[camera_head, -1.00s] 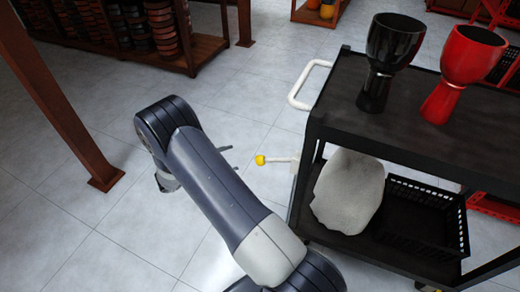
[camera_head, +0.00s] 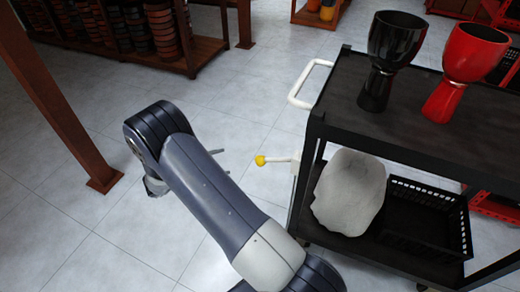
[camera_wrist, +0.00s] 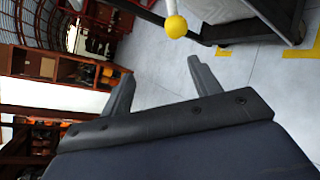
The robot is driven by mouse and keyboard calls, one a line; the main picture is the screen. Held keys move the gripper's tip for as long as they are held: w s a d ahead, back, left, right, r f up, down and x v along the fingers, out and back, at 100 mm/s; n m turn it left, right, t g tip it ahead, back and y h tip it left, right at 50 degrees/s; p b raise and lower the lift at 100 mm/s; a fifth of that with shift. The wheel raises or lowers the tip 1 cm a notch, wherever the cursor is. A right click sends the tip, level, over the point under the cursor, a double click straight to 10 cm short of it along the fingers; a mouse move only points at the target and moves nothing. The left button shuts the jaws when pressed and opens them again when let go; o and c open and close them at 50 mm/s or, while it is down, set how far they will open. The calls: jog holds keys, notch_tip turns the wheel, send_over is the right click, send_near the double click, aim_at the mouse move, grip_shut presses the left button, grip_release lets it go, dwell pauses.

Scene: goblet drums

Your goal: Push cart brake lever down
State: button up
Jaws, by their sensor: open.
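The brake lever is a thin white rod with a yellow knob (camera_head: 261,160), sticking out roughly level from the left side of the black cart (camera_head: 352,141). In the wrist view the yellow knob (camera_wrist: 176,27) is at the top, beyond my fingertips. My gripper (camera_wrist: 157,78) is open and empty, with its two dark fingers spread apart. In the head view the gripper (camera_head: 220,161) is mostly hidden behind my arm; only finger tips show, to the left of the knob and apart from it.
A black goblet drum (camera_head: 389,60) and a red one (camera_head: 463,70) stand on the cart top. A pale sack (camera_head: 349,192) and a black basket (camera_head: 425,216) sit on its lower shelf. A brown post (camera_head: 60,100) stands at left. The floor between is clear.

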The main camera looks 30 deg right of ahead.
jog(key=v, duration=1)
jog(key=shift+a, duration=0.4)
jog(key=shift+d, duration=0.15)
jog(key=x, duration=1)
jog(key=shift+d, duration=0.25)
jog(key=shift+f, duration=0.1)
